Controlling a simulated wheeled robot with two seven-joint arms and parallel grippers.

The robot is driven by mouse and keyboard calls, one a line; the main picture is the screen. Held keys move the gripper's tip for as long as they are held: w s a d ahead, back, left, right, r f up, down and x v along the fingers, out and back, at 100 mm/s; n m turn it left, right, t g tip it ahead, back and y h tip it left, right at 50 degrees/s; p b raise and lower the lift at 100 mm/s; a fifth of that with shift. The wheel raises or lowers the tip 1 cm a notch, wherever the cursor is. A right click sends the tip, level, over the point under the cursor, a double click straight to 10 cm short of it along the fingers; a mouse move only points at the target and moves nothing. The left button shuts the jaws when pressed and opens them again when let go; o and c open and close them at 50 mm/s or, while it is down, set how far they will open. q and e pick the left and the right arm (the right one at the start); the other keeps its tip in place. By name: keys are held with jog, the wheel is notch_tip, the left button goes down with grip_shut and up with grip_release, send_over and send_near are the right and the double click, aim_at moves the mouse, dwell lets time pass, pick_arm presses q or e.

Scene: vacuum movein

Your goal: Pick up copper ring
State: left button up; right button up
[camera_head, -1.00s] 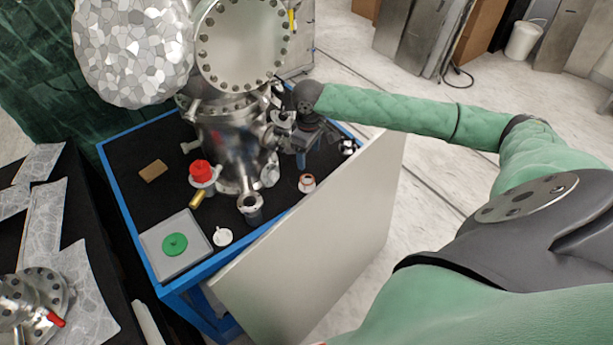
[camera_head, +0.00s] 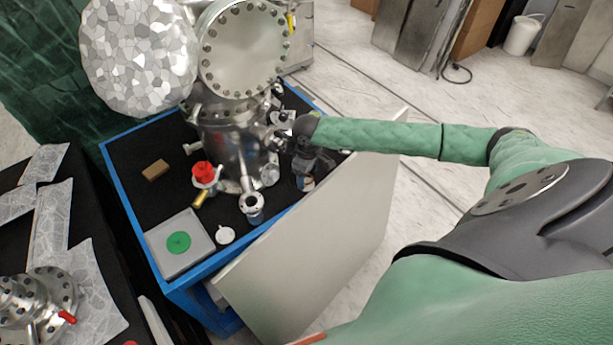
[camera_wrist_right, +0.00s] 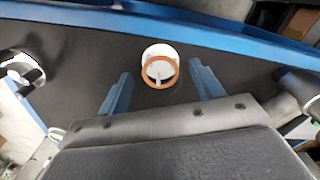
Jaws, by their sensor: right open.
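The copper ring (camera_wrist_right: 147,77) is a thin orange-brown band on a round white and grey part (camera_wrist_right: 154,52) that stands on the black table top. In the wrist view it lies between the two blue fingertips of my right gripper (camera_wrist_right: 160,70), with a gap on either side. The right gripper is open and empty. In the head view my right gripper (camera_head: 304,168) hangs just above the same part (camera_head: 306,184) and hides much of it, so the ring is hard to make out there. My left gripper is not in view.
The steel vacuum chamber (camera_head: 228,150) stands close to the left of my right gripper. A red-capped part (camera_head: 203,173), a grey tray (camera_head: 165,259) with a green disc (camera_head: 178,243) and a white disc (camera_head: 225,235) are further left. The blue table edge (camera_head: 272,222) is close by.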

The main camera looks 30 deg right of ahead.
jog(key=shift+f+p, duration=0.3)
jog(key=shift+p, duration=0.1)
dwell(0.8)
jog(key=c, duration=1)
